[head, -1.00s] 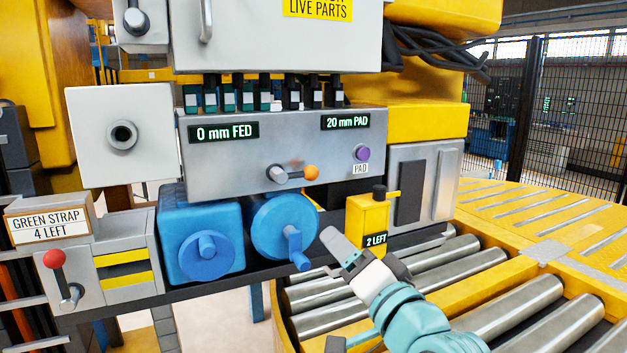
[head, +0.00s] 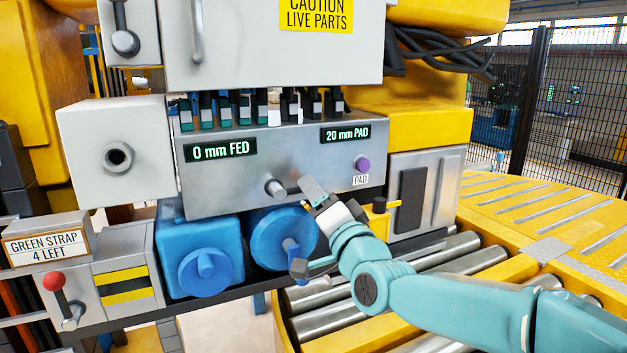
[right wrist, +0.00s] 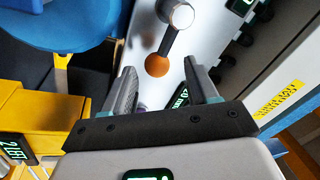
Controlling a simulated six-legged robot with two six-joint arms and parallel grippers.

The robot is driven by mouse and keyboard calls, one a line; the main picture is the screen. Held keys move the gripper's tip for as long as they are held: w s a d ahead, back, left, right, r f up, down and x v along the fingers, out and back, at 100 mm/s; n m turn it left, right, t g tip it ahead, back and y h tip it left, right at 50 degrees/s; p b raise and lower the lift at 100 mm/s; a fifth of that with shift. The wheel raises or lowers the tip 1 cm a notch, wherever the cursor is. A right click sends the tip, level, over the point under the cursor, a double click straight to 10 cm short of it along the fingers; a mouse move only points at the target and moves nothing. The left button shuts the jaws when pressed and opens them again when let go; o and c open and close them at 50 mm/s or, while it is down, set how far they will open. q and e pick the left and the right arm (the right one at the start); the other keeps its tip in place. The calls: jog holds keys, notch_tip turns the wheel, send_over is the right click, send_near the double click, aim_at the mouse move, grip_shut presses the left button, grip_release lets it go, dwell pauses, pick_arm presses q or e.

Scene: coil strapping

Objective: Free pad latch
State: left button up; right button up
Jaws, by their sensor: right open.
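A grey panel (head: 230,178) carries a short lever; its silver pivot (head: 274,188) shows in the head view, and its knob end is hidden behind my right gripper (head: 314,193). In the right wrist view the lever's orange knob (right wrist: 158,65) lies ahead between the open fingers, with the silver pivot (right wrist: 178,14) beyond. I cannot tell whether the fingers touch it. A purple button (head: 362,163) sits above a PAD label (head: 360,181), right of my gripper. A display (head: 345,134) reads 20 mm PAD. My left gripper is not in view.
A display (head: 220,149) reads 0 mm FED. Blue housings with cranks (head: 205,270) hang below the panel. A yellow box (head: 380,206) is partly hidden behind my right arm. A red-knobbed lever (head: 54,281) stands at lower left. Rollers (head: 440,262) lie at right.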

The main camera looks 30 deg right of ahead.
jog(key=x, duration=0.2)
jog(key=shift+w+d+f, duration=0.1)
jog(key=shift+w+f, duration=0.1)
jog(key=shift+w, duration=0.15)
jog(key=shift+s+r, duration=0.1)
jog(key=shift+s, duration=0.15)
jog(key=shift+w, duration=0.1)
grip_shut()
